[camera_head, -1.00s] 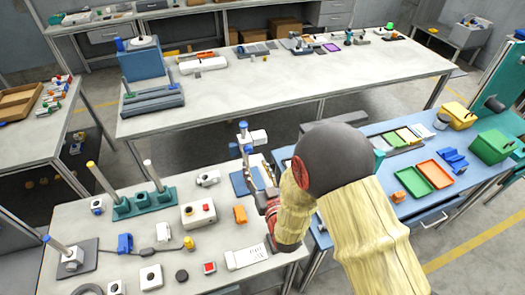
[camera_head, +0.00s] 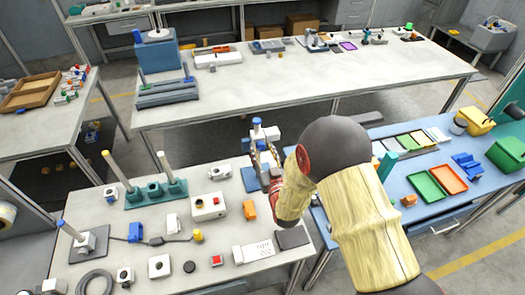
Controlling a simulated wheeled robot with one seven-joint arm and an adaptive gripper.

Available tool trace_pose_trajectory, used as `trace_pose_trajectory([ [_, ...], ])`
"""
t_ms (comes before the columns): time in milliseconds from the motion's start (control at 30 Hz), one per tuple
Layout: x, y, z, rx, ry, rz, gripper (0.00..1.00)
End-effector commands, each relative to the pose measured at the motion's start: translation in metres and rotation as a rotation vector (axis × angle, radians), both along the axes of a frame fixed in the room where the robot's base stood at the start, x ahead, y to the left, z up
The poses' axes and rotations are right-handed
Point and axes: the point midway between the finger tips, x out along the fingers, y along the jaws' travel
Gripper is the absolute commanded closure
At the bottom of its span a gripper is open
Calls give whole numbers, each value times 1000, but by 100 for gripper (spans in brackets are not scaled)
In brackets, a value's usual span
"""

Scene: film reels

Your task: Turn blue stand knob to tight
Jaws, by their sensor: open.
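The blue stand (camera_head: 252,179) has a flat blue base on the near grey table, close to its back right corner. Above it are a white block (camera_head: 270,132) and a blue knob (camera_head: 257,122) on top. My gripper (camera_head: 262,158) is at the stand, in front of its upright. The fingers show as small grey parts, apart from each other. My arm covers the area right of the stand. Whether the fingers touch a knob is too small to tell.
The near table (camera_head: 120,222) holds a teal base with posts (camera_head: 155,192), a box with a red button (camera_head: 208,207), an orange block (camera_head: 249,209) and a white labelled plate (camera_head: 254,251). A blue table (camera_head: 415,164) with trays stands at right. The long back table (camera_head: 300,85) has free room in front.

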Motion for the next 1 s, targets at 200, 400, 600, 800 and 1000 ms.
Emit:
trace_pose_trajectory([
  [200,0,0,0,0,0,0,64],
  [400,0,0,0,0,0,0,76],
  [600,0,0,0,0,0,0,87],
  [800,0,0,0,0,0,0,99],
  [1000,0,0,0,7,2,0,100],
])
